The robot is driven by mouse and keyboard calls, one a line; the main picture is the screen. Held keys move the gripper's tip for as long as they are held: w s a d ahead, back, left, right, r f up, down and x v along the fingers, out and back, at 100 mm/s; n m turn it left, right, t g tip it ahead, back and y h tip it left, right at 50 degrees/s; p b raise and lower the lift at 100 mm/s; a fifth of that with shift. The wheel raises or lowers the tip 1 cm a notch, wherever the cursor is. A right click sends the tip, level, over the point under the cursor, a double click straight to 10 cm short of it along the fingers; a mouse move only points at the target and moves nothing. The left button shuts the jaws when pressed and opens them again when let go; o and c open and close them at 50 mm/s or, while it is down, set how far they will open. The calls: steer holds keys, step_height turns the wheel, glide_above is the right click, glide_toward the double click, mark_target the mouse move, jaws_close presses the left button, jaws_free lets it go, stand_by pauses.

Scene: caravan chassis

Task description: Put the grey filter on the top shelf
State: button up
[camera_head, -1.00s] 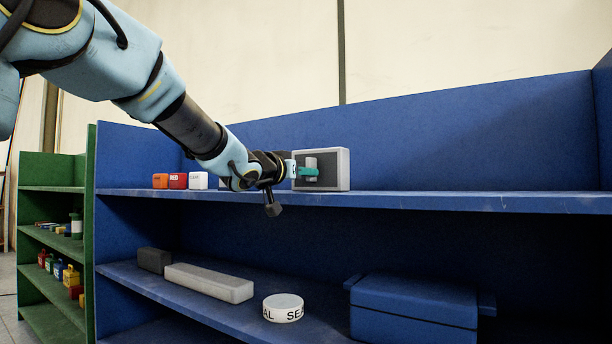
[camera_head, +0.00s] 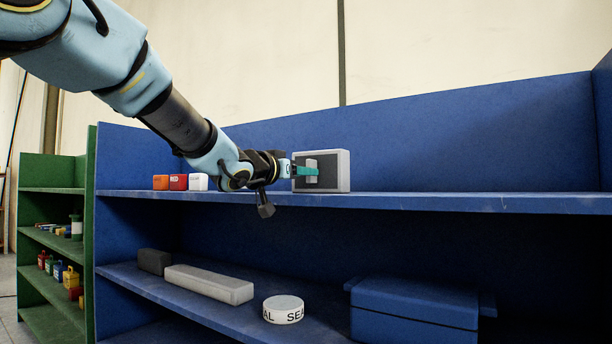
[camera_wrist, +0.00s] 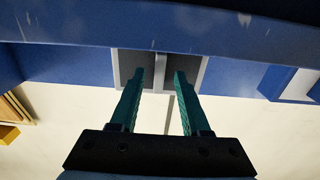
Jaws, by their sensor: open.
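The grey filter (camera_head: 342,171) is a light grey block with a dark front face and a pale upright bar for a handle. It stands upright on the top shelf (camera_head: 440,200) of the blue rack, close to the front edge. My gripper (camera_head: 306,171) is at the filter's front face, its teal fingers level with the handle. In the wrist view, the open fingers of my gripper (camera_wrist: 160,76) are on either side of the handle, with gaps between. The filter (camera_wrist: 203,73) shows behind them. Whether the fingertips touch its face is unclear.
Small orange, red and white blocks (camera_head: 180,182) stand left on the top shelf. The shelf below holds a dark block (camera_head: 153,261), a long grey bar (camera_head: 208,284), a white seal roll (camera_head: 283,309) and a blue case (camera_head: 415,310). The top shelf is clear right of the filter.

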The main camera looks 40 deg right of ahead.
steer(key=v, duration=0.9)
steer(key=shift+a, duration=0.4)
steer(key=shift+s, duration=0.1)
steer(key=w+a+f+n+t+y, duration=0.4)
steer(key=w+a+f+y, duration=0.1)
steer(key=w+a+f, duration=0.5)
steer(key=w+a+f+n+y, duration=0.3)
steer(key=a+f+y, duration=0.1)
steer(key=a+f, duration=0.4)
steer(key=w+a+f+n+y, duration=0.2)
steer(key=w+a+f+y, duration=0.15)
steer(key=a+f, duration=0.45)
steer(key=s+a+f+n+g+y, duration=0.2)
steer(key=s+a+f+g, duration=0.1)
steer(key=s+a+f, duration=0.4)
steer(key=s+a+f+n+g+y, duration=0.2)
steer(key=s+a+f+g, duration=0.2)
steer(key=a, duration=1)
steer(key=s+f, duration=0.3)
steer(key=s, duration=0.2)
steer(key=shift+f+n+y, duration=0.3)
steer(key=shift+n+y, duration=0.05)
steer(key=shift+n, duration=0.05)
steer(key=shift+r, duration=0.1)
